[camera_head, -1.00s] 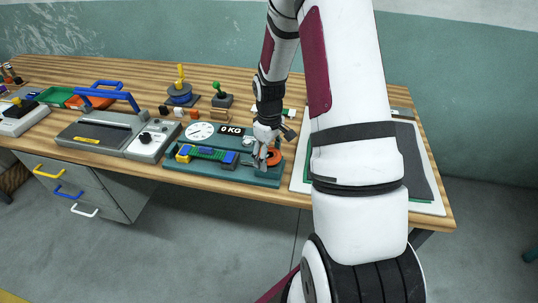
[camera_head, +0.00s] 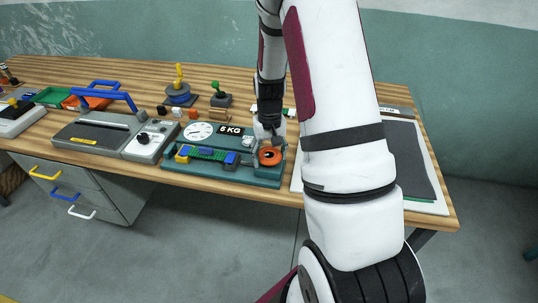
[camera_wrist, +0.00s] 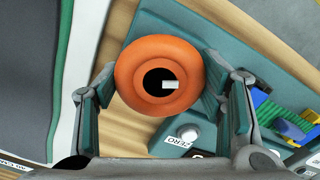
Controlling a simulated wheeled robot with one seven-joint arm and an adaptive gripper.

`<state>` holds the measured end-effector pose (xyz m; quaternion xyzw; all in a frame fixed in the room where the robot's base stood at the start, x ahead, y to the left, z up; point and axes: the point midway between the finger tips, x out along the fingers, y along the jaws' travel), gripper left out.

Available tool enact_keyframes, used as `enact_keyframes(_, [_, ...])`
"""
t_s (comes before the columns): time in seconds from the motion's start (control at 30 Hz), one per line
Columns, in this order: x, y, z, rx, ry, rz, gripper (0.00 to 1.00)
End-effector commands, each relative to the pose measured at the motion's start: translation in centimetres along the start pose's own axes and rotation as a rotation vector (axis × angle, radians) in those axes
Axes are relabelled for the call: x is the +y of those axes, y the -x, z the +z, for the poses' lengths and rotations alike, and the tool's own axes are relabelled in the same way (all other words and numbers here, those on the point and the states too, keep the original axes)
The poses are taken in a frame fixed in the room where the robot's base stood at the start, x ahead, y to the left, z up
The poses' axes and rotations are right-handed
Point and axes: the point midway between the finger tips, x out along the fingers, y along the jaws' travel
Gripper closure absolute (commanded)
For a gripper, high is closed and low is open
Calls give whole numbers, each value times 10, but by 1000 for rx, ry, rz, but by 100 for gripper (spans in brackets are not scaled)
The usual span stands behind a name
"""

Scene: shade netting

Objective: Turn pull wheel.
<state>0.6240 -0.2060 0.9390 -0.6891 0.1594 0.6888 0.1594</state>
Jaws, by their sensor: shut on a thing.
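The orange pull wheel (camera_head: 270,156) sits at the right end of a teal test panel (camera_head: 215,178). In the wrist view the wheel (camera_wrist: 133,75) is a thick orange ring with a dark centre hole and a small pale mark in it. My gripper (camera_wrist: 159,72) has one finger on each side of the wheel and is shut on it. In the head view my gripper (camera_head: 269,147) reaches down onto the wheel from behind. The panel's display (camera_head: 230,131) reads 5 KG, beside a round white dial (camera_head: 199,131).
A ZERO button (camera_wrist: 189,133) and a blue-green-yellow clamped strip (camera_head: 206,153) lie close by on the panel. A dark sheet on a white board (camera_head: 402,160) lies to the right.

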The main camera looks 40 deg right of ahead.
Motion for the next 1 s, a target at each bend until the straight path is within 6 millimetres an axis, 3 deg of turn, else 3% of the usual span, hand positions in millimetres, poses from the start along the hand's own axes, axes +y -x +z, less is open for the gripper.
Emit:
enact_keyframes(0.5, [0, 0, 0, -1, -19, 0, 65])
enact_keyframes(0.53, [0, 0, 0, -1, -18, 0, 31])
enact_keyframes(0.6, [0, 0, 0, -1, -18, 0, 17])
enact_keyframes(1.0, [0, 4, 0, 1, -17, 0, 17])
